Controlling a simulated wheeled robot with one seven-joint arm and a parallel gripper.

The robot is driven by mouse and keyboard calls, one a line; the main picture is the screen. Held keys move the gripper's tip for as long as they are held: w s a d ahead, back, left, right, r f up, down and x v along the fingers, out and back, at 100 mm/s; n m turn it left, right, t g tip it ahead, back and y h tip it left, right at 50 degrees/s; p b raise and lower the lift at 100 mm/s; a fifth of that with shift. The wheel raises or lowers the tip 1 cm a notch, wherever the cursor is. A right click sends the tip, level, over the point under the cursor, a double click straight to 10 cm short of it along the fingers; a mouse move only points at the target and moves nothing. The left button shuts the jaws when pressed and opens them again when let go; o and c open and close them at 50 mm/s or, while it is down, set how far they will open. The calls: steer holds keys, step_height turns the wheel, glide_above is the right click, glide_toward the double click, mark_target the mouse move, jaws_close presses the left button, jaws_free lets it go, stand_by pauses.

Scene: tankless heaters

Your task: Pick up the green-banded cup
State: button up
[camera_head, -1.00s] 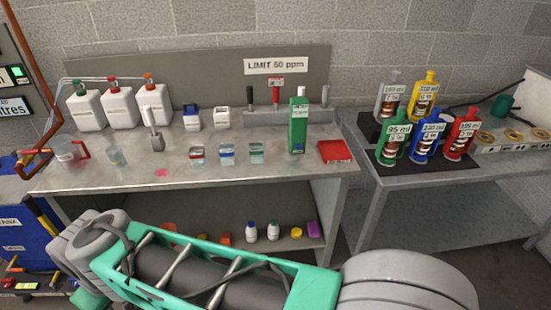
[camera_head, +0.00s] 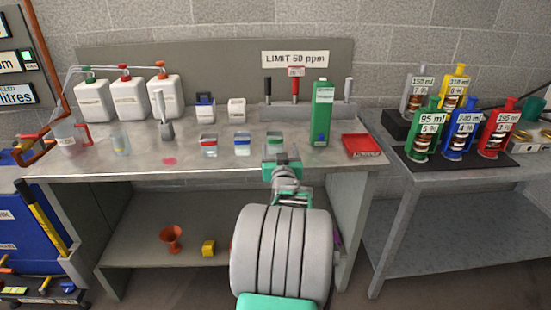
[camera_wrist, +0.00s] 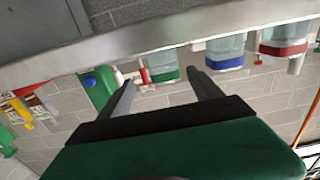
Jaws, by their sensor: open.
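The green-banded cup (camera_head: 275,138) is a small clear cup with a green band. It stands near the front edge of the workbench, at the right end of a row of three cups. My gripper (camera_head: 282,155) is at the bench's front edge, just in front of it and partly covering it in the head view. In the wrist view, which looks upside down, the green-banded cup (camera_wrist: 163,66) shows between my two open fingers (camera_wrist: 160,77), beyond their tips. Nothing is between the fingers.
A blue-banded cup (camera_head: 242,143) and a red-banded cup (camera_head: 209,145) stand to the left. A tall green bottle (camera_head: 320,115) and a red tray (camera_head: 361,145) are to the right. White jugs (camera_head: 130,98) stand behind left. A shelf lies below the bench.

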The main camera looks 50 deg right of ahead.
mark_target(276, 142)
steer(key=x, duration=0.7)
steer(key=shift+w+a+r, duration=0.15)
steer(key=shift+w, duration=0.3)
steer(key=shift+c, duration=0.5)
steer(key=c, duration=1.3)
steer(key=shift+c, duration=0.8)
steer(key=shift+r, duration=0.15)
